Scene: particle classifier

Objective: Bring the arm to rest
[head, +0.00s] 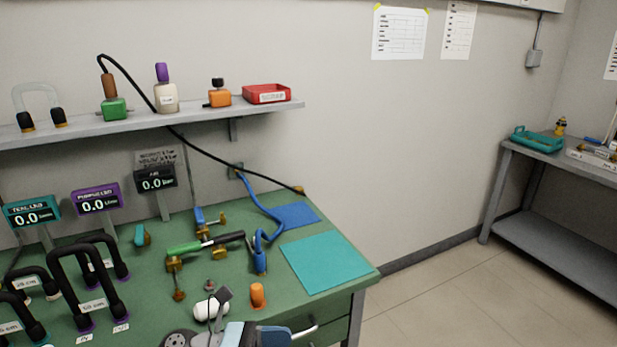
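Part of what looks like my own arm (240,334), grey, white and light blue, shows at the bottom edge, over the front of the green workbench (215,265). I take it to be my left arm, but the frame cuts most of it off. Its gripper fingers cannot be made out clearly, so I cannot tell if they are open or shut. A small white rounded piece and a dark grey piece show just beyond it. My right gripper is not in view.
A teal mat (325,262) lies bare at right. A shelf (180,121) holds bottles and a red tray (267,94). The floor at right is clear.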

